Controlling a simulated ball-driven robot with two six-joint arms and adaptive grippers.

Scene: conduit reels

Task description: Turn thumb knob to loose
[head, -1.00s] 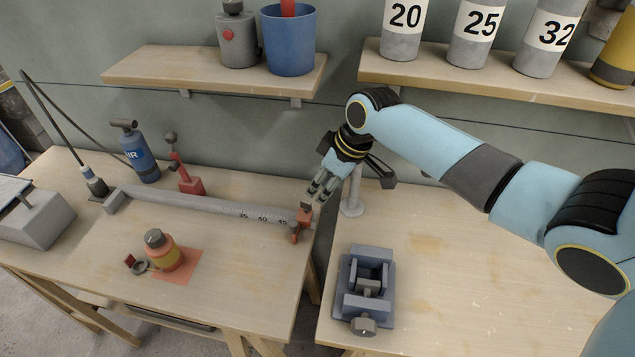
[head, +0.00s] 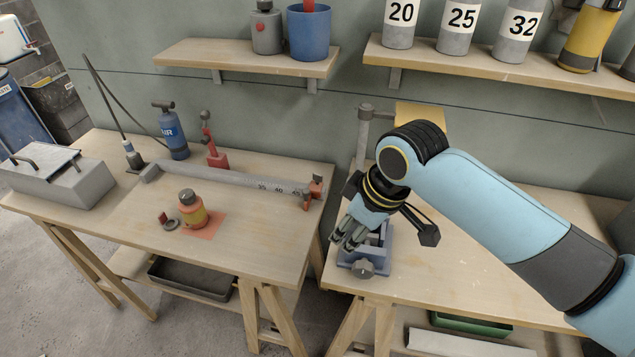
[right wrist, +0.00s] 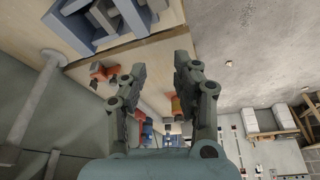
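I cannot tell which one is the thumb knob. My right gripper (head: 346,238) is above the clamp block and hides part of it. In the right wrist view its fingers (right wrist: 160,68) are apart with nothing between them. The clamp block (right wrist: 80,35) and red stop (right wrist: 104,72) also show there. My left gripper is out of view.
The grey rail (head: 235,178) lies along the left bench (head: 130,220). An orange-yellow bottle (head: 192,210) stands on an orange mat. A grey post (head: 363,135) rises behind my right gripper. A gap separates the benches. The right bench (head: 460,250) is mostly clear.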

